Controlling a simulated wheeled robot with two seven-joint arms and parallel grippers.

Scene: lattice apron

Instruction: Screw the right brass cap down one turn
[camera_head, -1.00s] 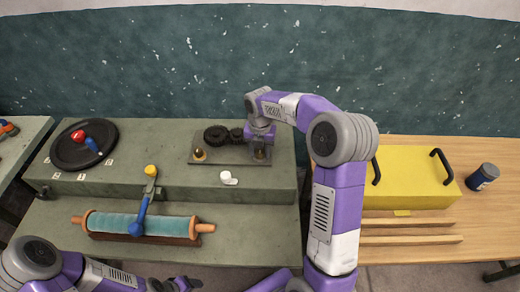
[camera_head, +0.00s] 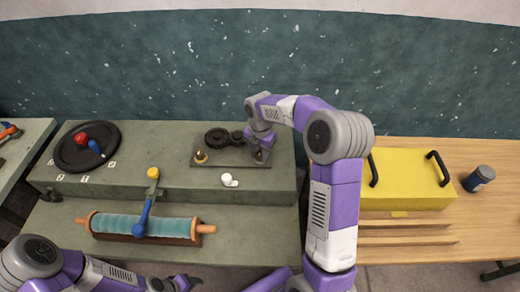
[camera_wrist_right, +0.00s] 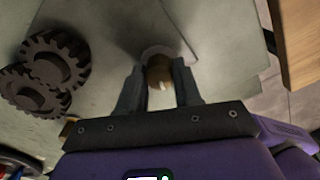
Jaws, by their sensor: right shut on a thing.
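The right brass cap (camera_wrist_right: 160,72) sits between the two fingers of my right gripper (camera_wrist_right: 160,88) in the right wrist view, and the gripper is shut on it. In the head view my right gripper (camera_head: 261,155) reaches down at the right end of the dark plate (camera_head: 228,161), and it hides most of the cap there. The left brass cap (camera_head: 201,157) stands at the plate's left end. My left gripper (camera_head: 178,285) is at the bottom edge of the head view, away from the plate; its finger gap is unclear.
Two dark gears (camera_head: 217,138) stand on the plate, close to the gripper. A small white piece (camera_head: 229,180) lies in front. A blue-handled tool (camera_head: 143,213) rests over a teal roller (camera_head: 150,226). A yellow box (camera_head: 405,182) stands to the right.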

